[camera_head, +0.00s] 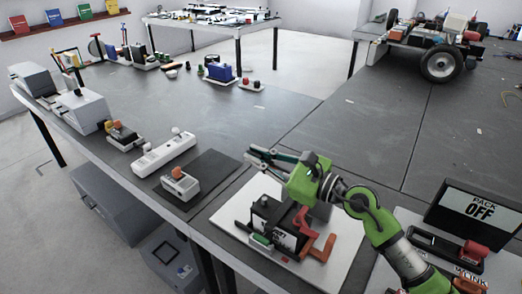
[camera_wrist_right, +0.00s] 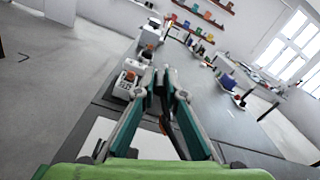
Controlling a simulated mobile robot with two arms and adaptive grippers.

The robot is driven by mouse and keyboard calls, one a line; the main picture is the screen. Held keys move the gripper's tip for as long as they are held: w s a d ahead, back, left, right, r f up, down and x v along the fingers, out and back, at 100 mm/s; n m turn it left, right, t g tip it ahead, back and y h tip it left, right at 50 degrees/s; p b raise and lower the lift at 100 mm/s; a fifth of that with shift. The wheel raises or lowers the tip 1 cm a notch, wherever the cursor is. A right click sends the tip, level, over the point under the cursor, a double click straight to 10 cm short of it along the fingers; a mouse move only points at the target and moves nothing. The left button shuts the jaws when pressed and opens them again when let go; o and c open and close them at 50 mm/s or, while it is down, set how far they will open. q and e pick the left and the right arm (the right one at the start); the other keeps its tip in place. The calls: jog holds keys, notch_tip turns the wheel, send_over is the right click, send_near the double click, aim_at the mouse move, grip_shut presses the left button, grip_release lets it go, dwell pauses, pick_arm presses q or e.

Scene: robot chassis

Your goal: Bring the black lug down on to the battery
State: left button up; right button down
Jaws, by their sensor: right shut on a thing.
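The battery (camera_head: 268,214) is a dark block with a white label, standing on a white board at the front centre. My right gripper (camera_head: 264,157) is above and behind it in the head view, its fingers pointing left. It also shows in the wrist view (camera_wrist_right: 164,90), with its fingertips close together on a small dark piece that I take for the black lug. The lug's shape is mostly hidden by the fingers. It is apart from the battery. My left gripper is not in view.
An orange-red bracket-like part (camera_head: 319,246) stands beside the battery on the white board (camera_head: 345,236). A "PACK OFF" sign (camera_head: 478,212) is at the right. A small grey unit with an orange top (camera_head: 180,184) sits on a dark mat to the left.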

jog(key=shift+s+f, duration=0.1)
jog(key=shift+f, duration=0.05)
jog(key=c, duration=2.1)
grip_release()
jog(key=v, duration=1.2)
